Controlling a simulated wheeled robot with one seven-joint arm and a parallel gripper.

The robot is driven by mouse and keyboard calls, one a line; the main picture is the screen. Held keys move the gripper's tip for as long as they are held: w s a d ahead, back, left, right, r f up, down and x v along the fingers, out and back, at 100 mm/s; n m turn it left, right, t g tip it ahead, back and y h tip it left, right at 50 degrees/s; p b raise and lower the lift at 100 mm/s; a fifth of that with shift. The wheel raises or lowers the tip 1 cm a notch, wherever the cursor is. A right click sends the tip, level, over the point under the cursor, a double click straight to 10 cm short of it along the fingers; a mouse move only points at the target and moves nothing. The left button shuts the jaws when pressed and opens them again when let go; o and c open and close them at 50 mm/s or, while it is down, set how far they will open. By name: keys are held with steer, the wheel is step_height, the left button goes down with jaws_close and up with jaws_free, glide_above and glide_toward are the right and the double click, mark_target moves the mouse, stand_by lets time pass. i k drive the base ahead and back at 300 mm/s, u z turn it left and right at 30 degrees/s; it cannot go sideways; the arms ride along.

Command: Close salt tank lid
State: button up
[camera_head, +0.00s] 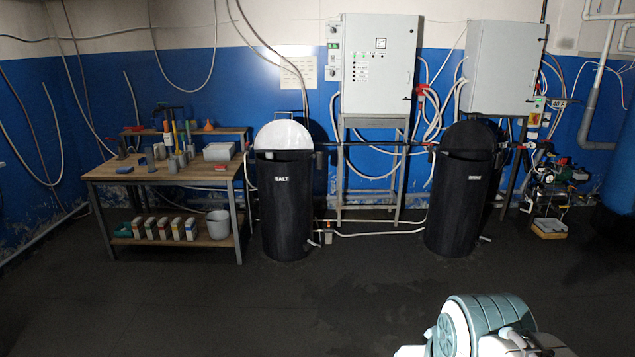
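The salt tank (285,215) is a tall black cylinder with a white "SALT" label, standing left of centre against the far wall. Its white round lid (283,134) is raised upright at the back of the rim, so the tank is open. A second black tank (459,205) with a label too small to read stands to the right. Its dark lid (468,135) is also raised upright. Part of my arm shows at the bottom right, well in front of the tanks. My gripper is not in view.
A wooden workbench (165,177) with tools and boxes stands left of the salt tank. Pumps and pipes (555,180) are at the right. The dark floor (200,310) in front is clear.

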mark_target(279, 134)
steer(key=z, duration=0.05)
steer(key=i, duration=1.55)
steer(key=u, duration=0.3)
steer(key=i, duration=2.25)
steer(key=u, duration=0.3)
